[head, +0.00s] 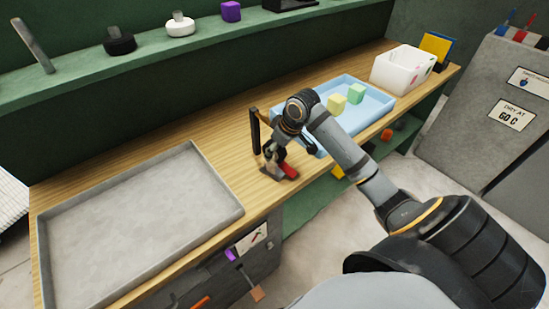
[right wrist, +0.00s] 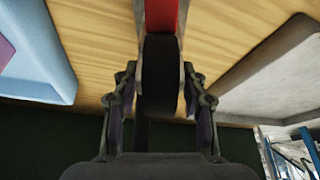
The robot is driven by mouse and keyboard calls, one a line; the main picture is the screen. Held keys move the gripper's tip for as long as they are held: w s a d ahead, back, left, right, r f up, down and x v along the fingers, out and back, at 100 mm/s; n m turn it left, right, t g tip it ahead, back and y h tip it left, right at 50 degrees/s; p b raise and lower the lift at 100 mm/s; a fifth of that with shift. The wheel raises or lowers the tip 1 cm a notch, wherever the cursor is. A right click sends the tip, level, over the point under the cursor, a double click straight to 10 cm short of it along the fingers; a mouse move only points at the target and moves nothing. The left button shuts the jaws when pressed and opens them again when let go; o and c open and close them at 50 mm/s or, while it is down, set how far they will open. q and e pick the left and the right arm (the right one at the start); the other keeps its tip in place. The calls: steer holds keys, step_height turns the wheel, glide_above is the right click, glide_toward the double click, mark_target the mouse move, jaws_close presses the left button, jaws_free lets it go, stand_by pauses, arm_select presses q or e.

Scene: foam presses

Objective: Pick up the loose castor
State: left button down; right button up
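The loose castor is by the front edge of the wooden bench, partly hidden by my right gripper (head: 272,152) in the head view. Its red part (head: 290,171) shows just right of the fingers. In the right wrist view the castor's dark wheel (right wrist: 161,75) and red part (right wrist: 161,15) lie in line between the two fingers of the right gripper (right wrist: 160,80). The fingers are close on both sides of it; I cannot tell whether they press on it. My left gripper is out of view.
A grey tray (head: 232,215) fills the bench's left. A blue tray (head: 378,100) with a yellow and a green block is right of the gripper, with a white bin (head: 403,69) beyond. A dark upright post (head: 254,132) stands close behind the gripper. A green shelf (head: 80,80) runs behind.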

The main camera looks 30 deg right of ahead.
jaws_close()
steer(key=shift+r, duration=0.15)
steer(key=shift+w+r, duration=0.1)
steer(key=shift+r, duration=0.15)
step_height(320, 180, up, 3)
steer(key=shift+f, duration=0.15)
steer(key=s+a+r+b, duration=0.6)
steer(key=s+r, duration=0.3)
steer(key=s, duration=0.3)
steer(key=shift+s+r, duration=0.25)
steer(key=shift+s, duration=0.1)
